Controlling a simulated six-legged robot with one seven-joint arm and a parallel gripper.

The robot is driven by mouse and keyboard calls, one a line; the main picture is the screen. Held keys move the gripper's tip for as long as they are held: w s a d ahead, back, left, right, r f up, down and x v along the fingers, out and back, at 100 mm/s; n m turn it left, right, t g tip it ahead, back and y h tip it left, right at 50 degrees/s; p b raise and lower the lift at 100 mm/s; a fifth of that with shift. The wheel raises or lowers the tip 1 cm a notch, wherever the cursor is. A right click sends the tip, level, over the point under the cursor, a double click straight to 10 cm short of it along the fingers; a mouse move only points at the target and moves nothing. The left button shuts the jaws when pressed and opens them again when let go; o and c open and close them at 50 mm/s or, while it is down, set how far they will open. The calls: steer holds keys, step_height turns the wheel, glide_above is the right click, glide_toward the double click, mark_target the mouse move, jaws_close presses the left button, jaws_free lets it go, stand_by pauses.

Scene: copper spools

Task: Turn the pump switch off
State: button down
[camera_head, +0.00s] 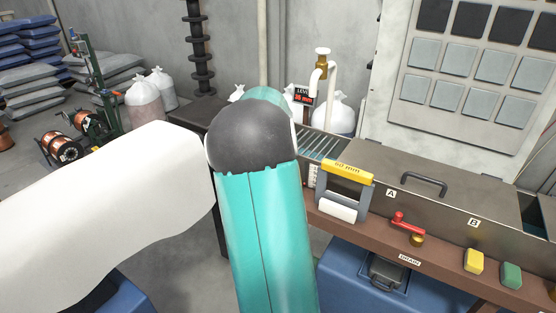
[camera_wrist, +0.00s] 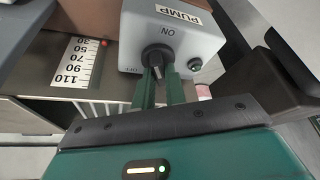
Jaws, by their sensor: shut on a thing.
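The pump switch box (camera_wrist: 175,30) is grey with a PUMP label and appears upside down at the top of the wrist view. Its dark knob (camera_wrist: 155,56) sits on the front face, with ON lettered above it and OFF at its lower left. The knob's exact pointing direction is partly covered by my fingers. My gripper (camera_wrist: 160,74) has its two green fingers closed on the knob, one on each side. In the head view my arm hides the gripper and the switch box.
A level scale (camera_wrist: 78,62) with a red mark is beside the box. The head view shows a steel tank (camera_head: 440,205) with a lidded section, a yellow-topped roller frame (camera_head: 345,185), a red-handled drain valve (camera_head: 407,224), and yellow (camera_head: 473,260) and green (camera_head: 511,275) blocks on the ledge.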

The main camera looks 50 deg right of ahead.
steer(key=n, duration=0.2)
steer(key=n+t+y, duration=0.1)
steer(key=n, duration=0.1)
steer(key=n+y, duration=0.1)
steer(key=n, duration=0.1)
steer(key=shift+s+d, duration=0.15)
steer(key=shift+d, duration=0.1)
steer(key=n+y, duration=0.1)
steer(key=n, duration=0.2)
steer(key=n+y, duration=0.1)
steer(key=n, duration=0.1)
steer(key=shift+n+t, duration=0.4)
steer(key=c, duration=1.4)
jaws_free()
steer(key=shift+c, duration=0.2)
steer(key=v, duration=1.4)
steer(key=shift+d, duration=0.25)
